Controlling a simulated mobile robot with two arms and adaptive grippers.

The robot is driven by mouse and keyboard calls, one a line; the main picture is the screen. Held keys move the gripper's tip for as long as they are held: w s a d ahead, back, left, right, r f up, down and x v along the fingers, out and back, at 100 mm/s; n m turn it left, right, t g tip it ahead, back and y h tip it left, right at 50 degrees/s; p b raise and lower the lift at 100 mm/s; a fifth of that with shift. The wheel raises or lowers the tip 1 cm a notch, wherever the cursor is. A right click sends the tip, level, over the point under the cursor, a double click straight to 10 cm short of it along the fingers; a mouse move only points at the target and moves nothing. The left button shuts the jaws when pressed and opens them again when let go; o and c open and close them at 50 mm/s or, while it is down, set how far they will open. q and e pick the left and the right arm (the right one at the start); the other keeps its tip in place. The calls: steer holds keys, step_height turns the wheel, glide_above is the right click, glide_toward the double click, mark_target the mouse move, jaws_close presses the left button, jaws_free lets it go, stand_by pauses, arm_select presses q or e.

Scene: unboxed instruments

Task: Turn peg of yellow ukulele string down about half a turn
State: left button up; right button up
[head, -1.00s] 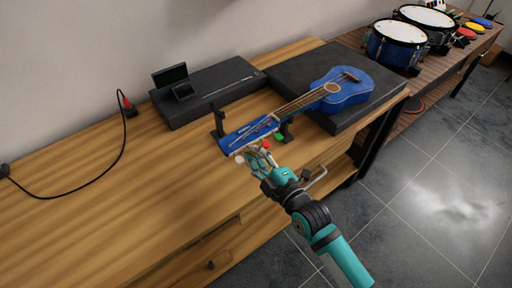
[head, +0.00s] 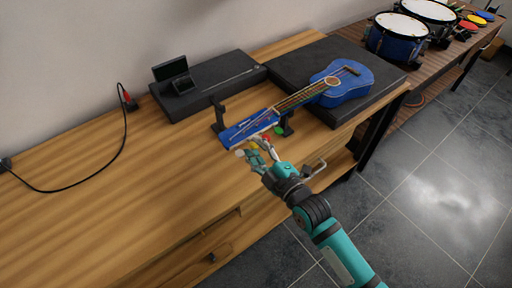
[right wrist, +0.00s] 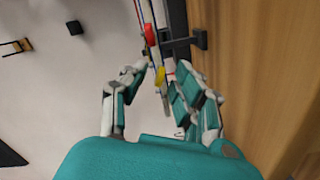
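The blue ukulele (head: 343,86) lies with its body on a black case and its headstock (head: 250,128) toward the front left. Its coloured pegs stick out at the headstock's front edge. The yellow peg (right wrist: 160,76) shows between my right gripper's fingers in the right wrist view; I see a gap on both sides. The red peg (right wrist: 149,33) is just beyond it. A green peg (head: 279,130) and a white peg (head: 240,152) show in the head view. My right gripper (head: 260,149) is open at the pegs and partly hides them. My left gripper is out of view.
Black stands (head: 218,113) hold the ukulele neck. A long black case (head: 210,88) with a small dark device on it stands behind. A black cable (head: 121,148) lies at the left. Drums (head: 397,37) stand at the back right.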

steer(key=v, duration=1.1)
steer(key=shift+s+d, duration=0.15)
steer(key=shift+s, duration=0.15)
